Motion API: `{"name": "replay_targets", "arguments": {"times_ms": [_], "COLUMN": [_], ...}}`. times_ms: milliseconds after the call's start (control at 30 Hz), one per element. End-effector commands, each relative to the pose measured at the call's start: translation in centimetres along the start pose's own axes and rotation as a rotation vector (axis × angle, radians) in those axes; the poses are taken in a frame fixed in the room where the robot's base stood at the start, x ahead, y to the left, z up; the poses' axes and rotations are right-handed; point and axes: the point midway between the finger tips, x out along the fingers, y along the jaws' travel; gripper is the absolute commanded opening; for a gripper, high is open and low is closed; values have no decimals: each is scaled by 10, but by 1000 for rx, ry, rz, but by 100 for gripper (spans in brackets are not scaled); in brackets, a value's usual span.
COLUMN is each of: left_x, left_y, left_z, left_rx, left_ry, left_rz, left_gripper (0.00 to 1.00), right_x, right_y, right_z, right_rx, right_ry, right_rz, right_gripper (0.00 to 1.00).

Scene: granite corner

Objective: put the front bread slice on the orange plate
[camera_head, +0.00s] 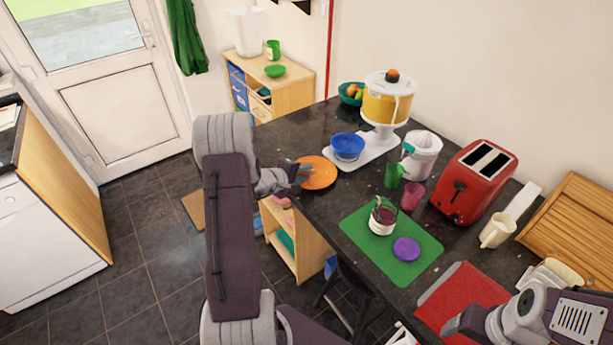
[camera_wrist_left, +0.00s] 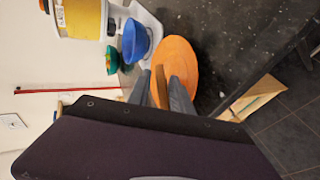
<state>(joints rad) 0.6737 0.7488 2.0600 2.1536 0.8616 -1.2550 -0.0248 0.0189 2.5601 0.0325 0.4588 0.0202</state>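The orange plate (camera_head: 322,180) lies near the left edge of the dark counter, and it also shows in the left wrist view (camera_wrist_left: 184,52). My left gripper (camera_head: 303,171) is over the plate's left side. In the left wrist view its two grey fingers (camera_wrist_left: 161,88) are closed on a thin brown bread slice (camera_wrist_left: 160,86), seen edge-on against the plate. Whether the slice touches the plate is unclear. Pale slice-like pieces (camera_head: 566,271) lie at the lower right, partly hidden by my right arm. My right gripper (camera_head: 462,322) is low over the red mat; its fingers are unclear.
A blue bowl (camera_head: 347,146) on a white mixer base stands just right of the plate. A green mat (camera_head: 362,240) holds a jar (camera_head: 382,219) and purple lid (camera_head: 406,249). A red toaster (camera_head: 474,182) stands further right. Bare counter lies between plate and green mat.

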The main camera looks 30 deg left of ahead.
Motion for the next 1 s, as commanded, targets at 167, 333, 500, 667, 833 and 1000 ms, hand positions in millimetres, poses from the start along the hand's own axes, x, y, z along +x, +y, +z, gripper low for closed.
{"name": "replay_targets", "arguments": {"times_ms": [167,333,500,667,833,1000], "left_x": [-2,-2,-18,-47,-61,-60], "left_y": [0,0,17,43,54,52], "left_z": [0,0,-1,0,0,0], "left_rx": [1,0,3,2,0,0], "left_ry": [-1,-1,2,2,0,-1], "left_rz": [0,0,2,1,-1,-1], "left_gripper": [26,26,26,26,26,26], "right_x": [0,0,-11,-26,-31,-29], "right_y": [0,0,0,0,-1,-1], "right_z": [0,0,-1,-3,-3,-3], "right_rx": [0,0,0,0,0,0], "right_ry": [0,0,0,0,0,0], "right_rz": [0,0,0,0,0,0], "right_gripper": [73,73,73,73,73,73]}}
